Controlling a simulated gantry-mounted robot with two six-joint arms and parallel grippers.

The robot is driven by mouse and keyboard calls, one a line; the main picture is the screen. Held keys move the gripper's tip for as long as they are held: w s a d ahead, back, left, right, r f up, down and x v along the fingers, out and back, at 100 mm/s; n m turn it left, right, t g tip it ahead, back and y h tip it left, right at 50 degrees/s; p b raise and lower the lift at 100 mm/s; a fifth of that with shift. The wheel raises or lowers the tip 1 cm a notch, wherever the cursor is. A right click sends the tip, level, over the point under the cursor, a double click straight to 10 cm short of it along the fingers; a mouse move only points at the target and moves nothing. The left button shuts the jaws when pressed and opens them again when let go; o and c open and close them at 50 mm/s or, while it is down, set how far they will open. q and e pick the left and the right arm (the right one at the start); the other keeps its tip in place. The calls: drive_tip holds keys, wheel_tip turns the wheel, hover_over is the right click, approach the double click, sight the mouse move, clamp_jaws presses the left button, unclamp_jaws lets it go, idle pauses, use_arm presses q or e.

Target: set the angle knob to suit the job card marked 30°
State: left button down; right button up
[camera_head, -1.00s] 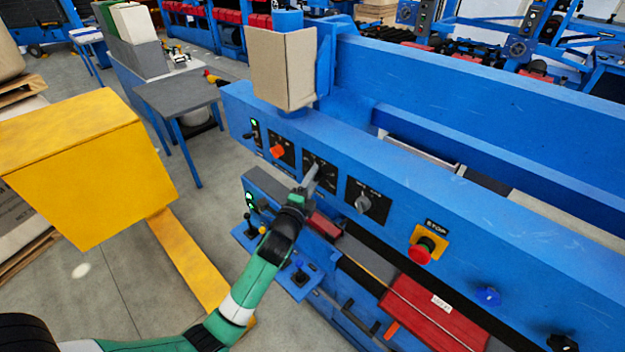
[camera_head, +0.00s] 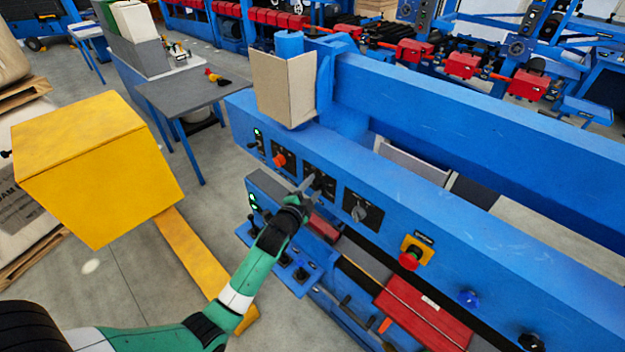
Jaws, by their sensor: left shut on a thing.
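My left gripper (camera_head: 307,185) reaches up from the lower left to the blue machine's front panel. It is shut on the knob of the middle black dial plate (camera_head: 325,178). The fingers hide most of that knob, so its pointer and scale cannot be read. An orange-red knob (camera_head: 279,160) sits on the plate to its left, and a grey knob (camera_head: 359,212) on the plate to its right. The plate lettering is too small to read. No 30° marking is legible; a plain beige board (camera_head: 284,90) stands above the panel. My right gripper is not in view.
A red emergency-stop button (camera_head: 409,261) and a blue knob (camera_head: 468,298) are farther right on the panel. A control box with small joysticks (camera_head: 302,275) lies below my gripper. A yellow block (camera_head: 95,165) stands at the left.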

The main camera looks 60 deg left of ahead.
use_arm(q)
drive_tip(key=n+p, duration=0.1)
drive_tip(key=n+h+p, duration=0.1)
drive_tip(key=shift+a+r+p, duration=0.1)
drive_tip(key=shift+r+p, duration=0.2)
drive_tip(key=shift+r, duration=0.1)
drive_tip(key=shift+a+f+n+h+p, duration=0.1)
drive_tip(key=shift+n+h+p, duration=0.6)
drive_tip(key=shift+n, duration=0.4)
drive_tip(key=shift+a+n+h, duration=0.1)
drive_tip(key=shift+n+h, duration=0.6)
drive_tip(key=shift+n, duration=0.2)
drive_tip(key=shift+s+a+n+t+h+b, duration=0.1)
drive_tip(key=shift+n+t+h+b, duration=0.2)
drive_tip(key=shift+n+h+b, duration=0.45)
drive_tip(key=shift+f+n, duration=0.1)
drive_tip(key=shift+n, duration=0.35)
drive_tip(key=shift+c, duration=1.6)
unclamp_jaws()
drive_tip(key=shift+s, duration=0.1)
